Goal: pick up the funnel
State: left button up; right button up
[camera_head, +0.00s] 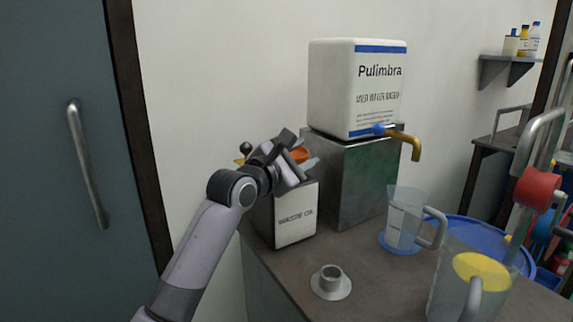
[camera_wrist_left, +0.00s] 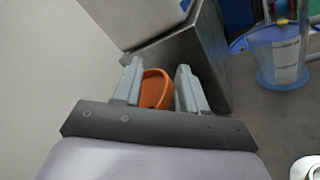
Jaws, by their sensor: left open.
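The orange funnel (camera_head: 301,154) shows only in part in the head view, behind my left gripper at the top of the container labelled waste oil (camera_head: 296,224). In the left wrist view the funnel (camera_wrist_left: 155,88) lies between the two fingers of my left gripper (camera_wrist_left: 158,70), its rounded rim facing the camera. The left gripper (camera_head: 297,160) is open, with one finger on each side of the funnel. Its lower part is hidden, and I cannot tell whether either finger touches it. My right gripper is not in view.
A metal box (camera_head: 352,180) carrying a white labelled canister (camera_head: 345,90) with a brass spout (camera_head: 408,142) stands close beside the funnel. Clear jugs (camera_head: 404,220) and a small grey flanged fitting (camera_head: 331,282) stand on the bench. The bench front-left is mostly clear.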

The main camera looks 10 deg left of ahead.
pick_arm(q)
jog(key=shift+w, duration=0.1)
grip_shut()
dwell(0.3)
